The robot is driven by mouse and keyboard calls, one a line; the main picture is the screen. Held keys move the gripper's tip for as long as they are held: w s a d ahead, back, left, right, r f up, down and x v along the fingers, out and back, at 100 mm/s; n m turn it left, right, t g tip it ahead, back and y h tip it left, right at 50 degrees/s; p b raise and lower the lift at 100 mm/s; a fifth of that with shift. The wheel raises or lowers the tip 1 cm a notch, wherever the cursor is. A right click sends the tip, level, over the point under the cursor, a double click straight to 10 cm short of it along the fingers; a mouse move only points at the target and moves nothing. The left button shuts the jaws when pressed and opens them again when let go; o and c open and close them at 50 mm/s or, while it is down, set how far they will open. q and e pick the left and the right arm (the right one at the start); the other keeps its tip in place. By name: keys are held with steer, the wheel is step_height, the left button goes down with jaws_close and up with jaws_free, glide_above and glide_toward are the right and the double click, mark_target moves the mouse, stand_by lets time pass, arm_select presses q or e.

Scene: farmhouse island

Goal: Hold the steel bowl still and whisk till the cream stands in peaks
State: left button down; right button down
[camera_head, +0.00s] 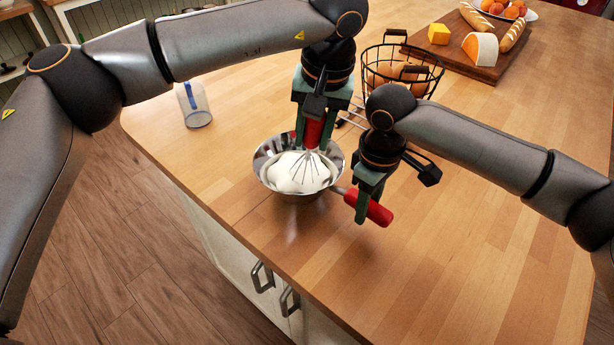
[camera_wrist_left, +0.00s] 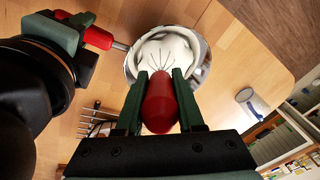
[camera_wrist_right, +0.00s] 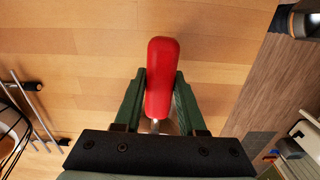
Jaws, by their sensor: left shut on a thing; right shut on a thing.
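The steel bowl (camera_head: 259,172) stands on the wooden island with white cream (camera_head: 284,175) in it; the cream is mounded in the middle. The bowl's red handle (camera_head: 378,212) points to the lower right. My right gripper (camera_head: 367,197) is shut on this handle, which also shows in the right wrist view (camera_wrist_right: 161,75). My left gripper (camera_head: 314,135) is above the bowl, shut on the red handle of a whisk (camera_wrist_left: 160,105). The whisk's wires reach down to the cream; their lower ends look sunk in it. Whether peaks stand cannot be told.
Behind are a wire basket (camera_head: 437,75) with brown contents and a board (camera_head: 478,69) with bread and cheese. The front right of the wooden top is clear.

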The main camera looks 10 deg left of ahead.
arm_select(q)
steer(key=shift+w+a, duration=0.5)
steer(key=shift+a, duration=0.05)
steer(key=shift+r, duration=5.6)
arm_select(e)
steer(key=shift+c, duration=2)
jaws_free()
step_height(320, 180, up, 12)
steer(key=shift+r, duration=0.1)
step_height(320, 180, up, 12)
